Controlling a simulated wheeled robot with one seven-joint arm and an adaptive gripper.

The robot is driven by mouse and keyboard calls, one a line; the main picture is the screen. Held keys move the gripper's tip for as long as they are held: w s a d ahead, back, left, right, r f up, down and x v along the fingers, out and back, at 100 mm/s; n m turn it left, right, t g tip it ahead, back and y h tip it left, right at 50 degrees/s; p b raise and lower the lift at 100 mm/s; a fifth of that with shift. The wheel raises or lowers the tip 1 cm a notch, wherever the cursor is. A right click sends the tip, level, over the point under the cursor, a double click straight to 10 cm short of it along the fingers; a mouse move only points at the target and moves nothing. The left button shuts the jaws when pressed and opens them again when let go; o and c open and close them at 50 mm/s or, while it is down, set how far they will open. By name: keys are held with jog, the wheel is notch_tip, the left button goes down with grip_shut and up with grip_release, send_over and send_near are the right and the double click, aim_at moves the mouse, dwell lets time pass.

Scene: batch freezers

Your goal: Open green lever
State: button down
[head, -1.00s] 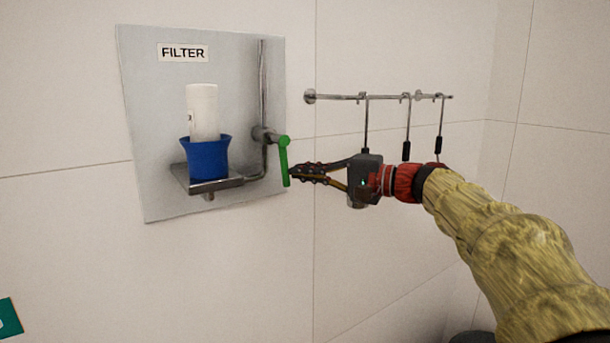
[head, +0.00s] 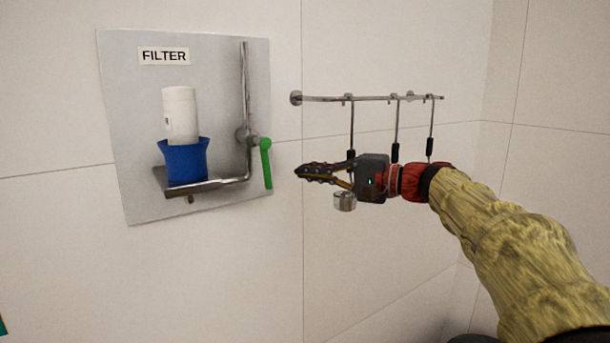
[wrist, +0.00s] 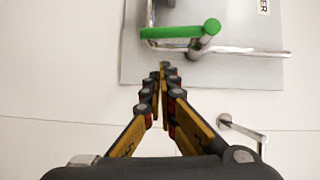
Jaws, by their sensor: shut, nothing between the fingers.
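The green lever (head: 266,163) hangs down, slightly tilted, from the valve on the steel pipe (head: 246,90) at the right side of the filter panel (head: 215,75). In the wrist view the green lever (wrist: 180,31) lies across the top, beyond my fingertips. My gripper (head: 298,172) is shut and empty. It is to the right of the lever in the head view, with a clear gap between them. In the wrist view my gripper (wrist: 165,68) points toward the panel, its fingers together.
A blue cup (head: 186,163) with a white cylinder (head: 181,115) stands on a small shelf below the FILTER label (head: 164,56). A wall rail (head: 375,98) with several hanging tools is behind my gripper. The wall below the panel is bare.

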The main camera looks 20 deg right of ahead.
jog(key=v, duration=0.8)
jog(key=shift+s, duration=0.45)
jog(key=shift+d+r, duration=0.1)
